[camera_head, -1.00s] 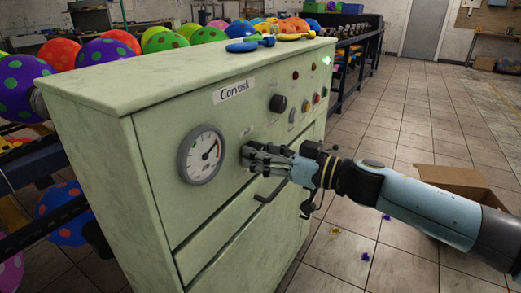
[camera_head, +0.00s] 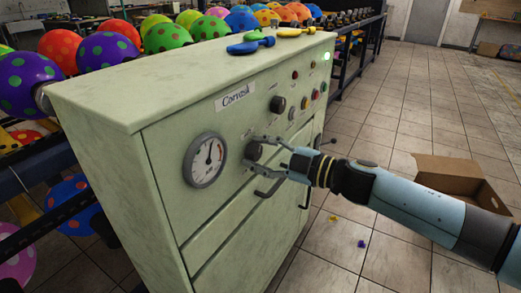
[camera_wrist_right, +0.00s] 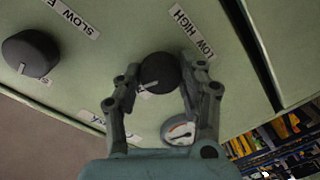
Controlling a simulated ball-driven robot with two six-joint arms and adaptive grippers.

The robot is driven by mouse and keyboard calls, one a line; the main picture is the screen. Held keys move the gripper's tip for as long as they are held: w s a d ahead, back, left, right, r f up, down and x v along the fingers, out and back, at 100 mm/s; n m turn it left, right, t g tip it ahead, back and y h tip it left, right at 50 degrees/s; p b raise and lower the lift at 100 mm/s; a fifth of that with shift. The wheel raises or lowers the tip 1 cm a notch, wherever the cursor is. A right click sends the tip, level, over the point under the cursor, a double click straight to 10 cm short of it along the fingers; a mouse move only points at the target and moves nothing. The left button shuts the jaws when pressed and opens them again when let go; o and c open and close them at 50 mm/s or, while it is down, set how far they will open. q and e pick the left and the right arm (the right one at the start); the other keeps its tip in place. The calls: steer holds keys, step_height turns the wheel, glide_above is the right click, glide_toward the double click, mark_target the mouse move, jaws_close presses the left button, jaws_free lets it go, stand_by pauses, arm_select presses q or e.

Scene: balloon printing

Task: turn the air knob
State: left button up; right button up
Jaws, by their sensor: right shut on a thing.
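The dark round air knob (camera_head: 254,151) sits on the front of the pale green cabinet (camera_head: 160,150), right of the dial gauge (camera_head: 206,160). My right gripper (camera_head: 262,153) is shut on this knob, with a finger on either side. In the right wrist view the knob (camera_wrist_right: 159,73) shows between the fingers, beside a LOW HIGH label (camera_wrist_right: 192,32). The gauge needle points nearly straight up. My left gripper is not in view.
A second dark knob (camera_head: 277,104) is above, with small lights and buttons right of it. A drawer handle (camera_head: 270,188) is just below my gripper. An open cardboard box (camera_head: 450,176) stands on the floor at right.

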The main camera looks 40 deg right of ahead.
steer(key=n, duration=0.2)
steer(key=shift+n, duration=0.3)
steer(key=n, duration=0.2)
steer(key=shift+f+n, duration=0.1)
steer(key=shift+n, duration=0.2)
steer(key=n+b, duration=0.2)
steer(key=n, duration=0.3)
steer(key=shift+h, duration=0.4)
steer(key=shift+n, duration=0.3)
steer(key=o, duration=1.2)
steer(key=shift+s, duration=0.15)
steer(key=v, duration=1.1)
steer(key=shift+s+d+f, duration=0.1)
steer(key=shift+s, duration=0.3)
